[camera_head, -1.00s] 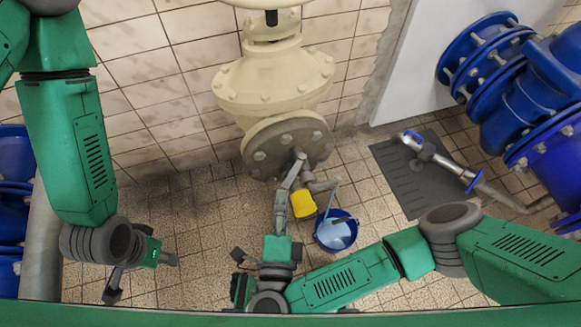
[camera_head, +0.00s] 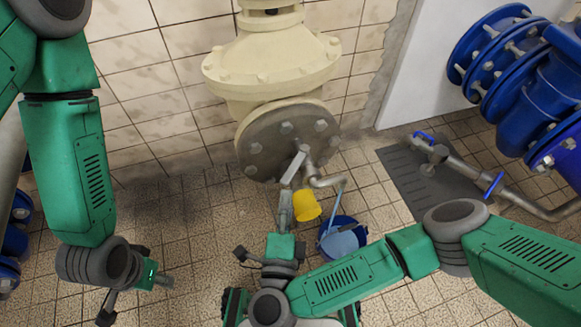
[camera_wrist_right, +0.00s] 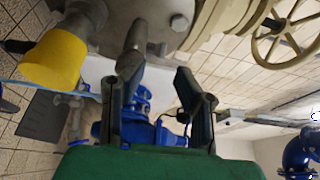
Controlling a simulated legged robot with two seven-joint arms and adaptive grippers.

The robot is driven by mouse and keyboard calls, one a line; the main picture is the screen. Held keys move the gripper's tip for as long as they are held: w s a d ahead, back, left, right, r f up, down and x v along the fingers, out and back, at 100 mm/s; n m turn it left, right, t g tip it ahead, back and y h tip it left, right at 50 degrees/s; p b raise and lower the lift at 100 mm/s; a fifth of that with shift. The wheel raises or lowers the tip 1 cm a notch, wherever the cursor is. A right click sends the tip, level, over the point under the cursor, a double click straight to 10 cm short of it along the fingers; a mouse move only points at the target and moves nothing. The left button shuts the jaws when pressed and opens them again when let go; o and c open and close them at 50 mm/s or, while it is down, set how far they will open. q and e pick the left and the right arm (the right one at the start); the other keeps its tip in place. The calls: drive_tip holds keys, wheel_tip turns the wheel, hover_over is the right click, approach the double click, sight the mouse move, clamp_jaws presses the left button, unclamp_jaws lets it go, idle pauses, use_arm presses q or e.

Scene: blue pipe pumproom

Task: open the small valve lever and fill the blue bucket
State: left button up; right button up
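The small grey valve lever (camera_head: 293,167) sticks out from the round flange and points down toward my right gripper (camera_head: 272,250). In the wrist view its bar (camera_wrist_right: 132,45) passes behind the left finger; I cannot tell whether they touch. The right gripper's fingers (camera_wrist_right: 155,95) stand apart. The blue bucket (camera_head: 354,222) stands upright on the floor, right of the lever. A thin light-blue stream (camera_head: 342,192) runs from the grey spout (camera_head: 328,181) into it, and light-blue water (camera_head: 340,242) shows inside. My left gripper (camera_head: 138,296) hangs at lower left, fingers spread, empty.
A yellow cup-shaped part (camera_head: 307,206) sits between lever and bucket. The big cream valve (camera_head: 272,60) and its flange (camera_head: 252,142) are ahead. A dark floor mat (camera_head: 408,178), a grey pipe and blue pipework (camera_head: 520,90) are at right. The tiled floor at left is clear.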

sight(291, 165)
drive_tip(key=w+b, duration=0.1)
drive_tip(key=w, duration=0.2)
drive_tip(key=w+b, duration=0.1)
drive_tip(key=w, duration=0.2)
drive_tip(key=w+b, duration=0.1)
drive_tip(key=w, duration=0.2)
drive_tip(key=shift+w+d+f, duration=0.1)
drive_tip(key=shift+d, duration=0.3)
drive_tip(key=shift+w, duration=0.4)
clamp_jaws()
